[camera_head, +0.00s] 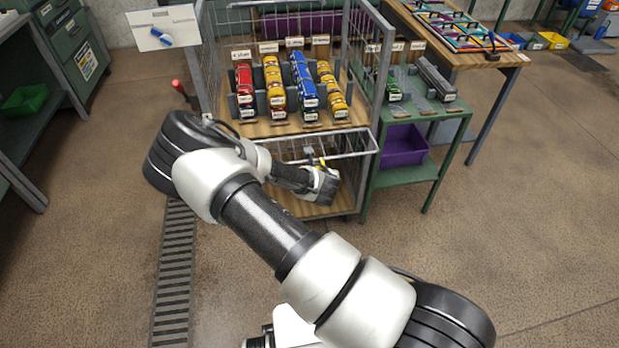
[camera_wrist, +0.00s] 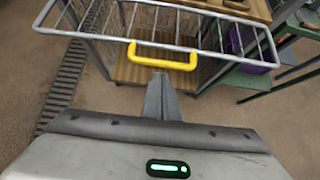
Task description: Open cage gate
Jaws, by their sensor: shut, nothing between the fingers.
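The cage (camera_head: 364,70) is a grey wire-sided cart with a wooden shelf and a wooden floor. Its gate (camera_head: 345,150) is a grey wire frame across the lower front, with a yellow handle (camera_wrist: 163,60) in the middle. In the wrist view the gate (camera_wrist: 205,40) spans the top, its handle rail towards me. I cannot tell how far it is tilted out. My gripper (camera_wrist: 161,82) is shut and empty, its fingertips right at the near side of the handle; contact is unclear. In the head view my gripper (camera_head: 320,178) is at the lower front of the cage, partly hidden by my arm.
A green side table (camera_head: 458,112) with a purple bin (camera_head: 403,146) is close on the right. A wooden workbench (camera_head: 440,48) stands behind it.

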